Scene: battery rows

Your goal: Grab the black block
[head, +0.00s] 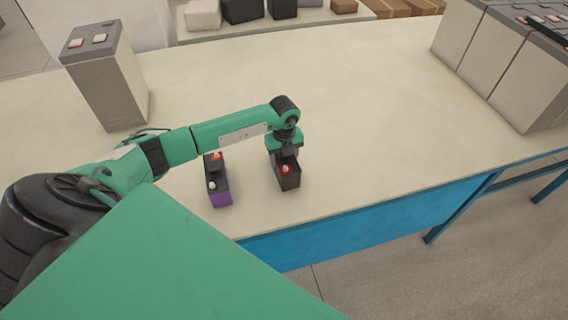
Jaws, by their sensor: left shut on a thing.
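The black block (289,180) is a small dark battery with a red cap on top. It is near the front edge of the table (350,120). My left gripper (285,156) points down over it and is shut on its far end. The gripper's fingers are small and partly hidden against the dark block. I cannot tell whether the block touches the table. My right gripper is not in view.
A tall grey battery (105,80) stands at the back left. Large grey batteries (500,60) stand at the right. The table's middle is clear.

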